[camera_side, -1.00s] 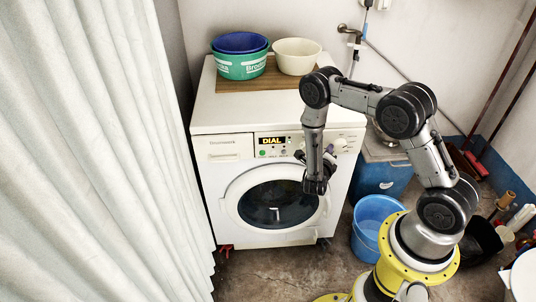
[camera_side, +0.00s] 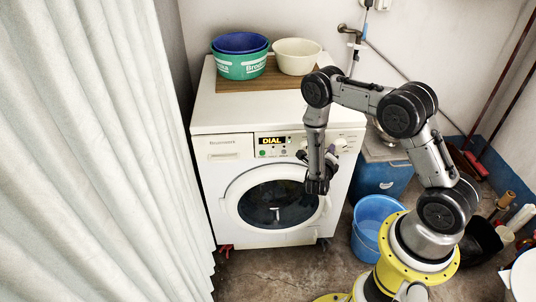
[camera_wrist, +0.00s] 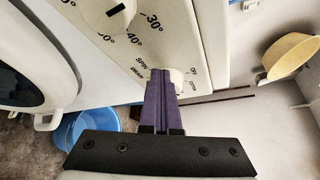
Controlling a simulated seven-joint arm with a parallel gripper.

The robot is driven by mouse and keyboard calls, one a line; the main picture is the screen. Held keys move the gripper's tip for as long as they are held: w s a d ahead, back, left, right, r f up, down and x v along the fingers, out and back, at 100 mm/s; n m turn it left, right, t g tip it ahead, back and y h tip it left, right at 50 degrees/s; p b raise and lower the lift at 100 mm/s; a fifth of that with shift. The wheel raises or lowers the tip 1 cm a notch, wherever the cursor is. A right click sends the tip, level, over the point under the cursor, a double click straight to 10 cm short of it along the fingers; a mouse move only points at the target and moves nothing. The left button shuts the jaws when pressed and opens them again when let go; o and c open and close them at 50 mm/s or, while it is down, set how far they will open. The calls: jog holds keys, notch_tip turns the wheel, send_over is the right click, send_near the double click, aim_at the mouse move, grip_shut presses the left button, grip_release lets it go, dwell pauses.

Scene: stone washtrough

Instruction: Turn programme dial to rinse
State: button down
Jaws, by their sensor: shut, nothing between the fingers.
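The programme dial (camera_wrist: 177,78) is a pale round knob on the white washing machine's panel, partly hidden behind my fingers in the wrist view. Labels around it include SPIN at left and OFF at right; no rinse label is readable. My gripper (camera_wrist: 162,74) has purple fingers pressed together with nothing between them. Their tips overlap the dial's left part in the picture; I cannot tell whether they touch it. In the side view my gripper (camera_side: 333,152) is in front of the panel's right part. The display (camera_side: 271,141) reads DIAL.
A second dial (camera_wrist: 115,10) with temperature marks is at the wrist view's upper left. The washing machine's round door (camera_side: 276,203) is below the panel. A blue bucket (camera_side: 375,225) stands at right. Basins (camera_side: 240,65) stand on top, and a curtain (camera_side: 95,150) hangs at left.

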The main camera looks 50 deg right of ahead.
jog(key=shift+s+d+r, duration=0.1)
jog(key=shift+s+r, duration=0.05)
jog(key=shift+r, duration=0.2)
jog(key=shift+s+d+r, duration=0.1)
jog(key=shift+r, duration=0.3)
jog(key=shift+s+d+r, duration=0.35)
jog(key=shift+r, duration=0.05)
dwell(0.4)
jog(key=shift+w+a+r, duration=0.2)
jog(key=shift+r, duration=0.05)
jog(key=s+a, duration=0.4)
jog(key=shift+a, duration=0.15)
dwell(0.4)
jog(key=shift+s, duration=0.1)
